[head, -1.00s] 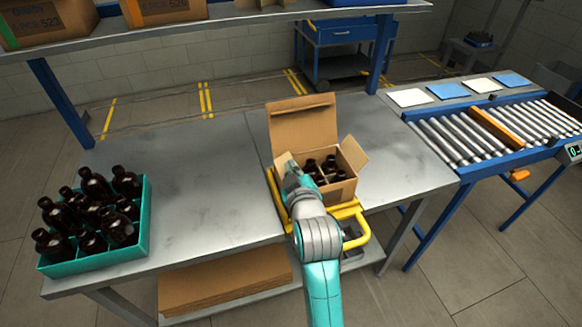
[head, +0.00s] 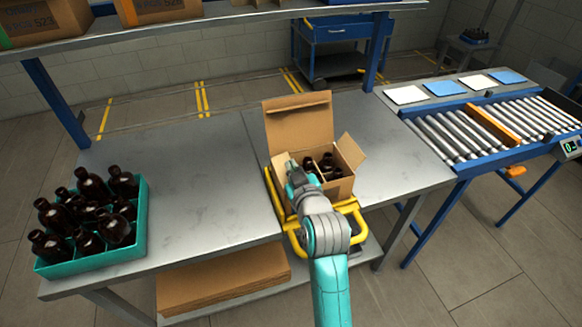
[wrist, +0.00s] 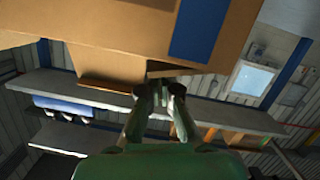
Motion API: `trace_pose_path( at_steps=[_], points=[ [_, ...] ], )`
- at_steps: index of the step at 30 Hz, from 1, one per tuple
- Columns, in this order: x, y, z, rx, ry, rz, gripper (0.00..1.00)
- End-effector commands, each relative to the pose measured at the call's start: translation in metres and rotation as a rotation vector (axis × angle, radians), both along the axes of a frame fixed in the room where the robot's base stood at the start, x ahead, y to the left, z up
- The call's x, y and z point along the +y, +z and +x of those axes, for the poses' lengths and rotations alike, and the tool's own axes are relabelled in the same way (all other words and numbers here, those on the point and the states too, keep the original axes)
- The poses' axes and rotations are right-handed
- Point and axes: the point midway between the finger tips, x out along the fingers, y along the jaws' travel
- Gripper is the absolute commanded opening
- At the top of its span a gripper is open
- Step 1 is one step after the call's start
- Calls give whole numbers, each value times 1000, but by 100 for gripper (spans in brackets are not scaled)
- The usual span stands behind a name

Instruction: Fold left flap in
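An open cardboard box (head: 342,185) stands on the right part of the grey table. Its tall back flap (head: 300,128) stands up and its right flap (head: 352,149) sticks outward. Several dark bottles (head: 327,165) stand inside between dividers. My gripper (head: 292,166) is at the box's left side, over where the left flap is; that flap is mostly hidden by it. In the wrist view my gripper (wrist: 162,90) shows two fingers with a narrow gap, close to cardboard (wrist: 105,65). Whether they touch it, or how far they are closed, is unclear.
A yellow tubular frame (head: 350,215) surrounds the near side of the box. A teal crate (head: 105,262) of amber bottles stands at the left. A roller conveyor (head: 470,135) is at the right. The table (head: 190,190) between crate and box is clear.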

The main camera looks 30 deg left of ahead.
Motion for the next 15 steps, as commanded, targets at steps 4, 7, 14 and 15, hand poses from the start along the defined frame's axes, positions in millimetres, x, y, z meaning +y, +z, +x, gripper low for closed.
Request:
trace_pose_path(
  at_steps=[4,7,14,15],
  points=[
    [-3,-4,3,76,0,65,0],
    [-4,-6,4,120,-1,103,0],
    [-5,-10,5,117,0,100,0],
    [-5,-10,6,117,0,100,0]
  ],
)
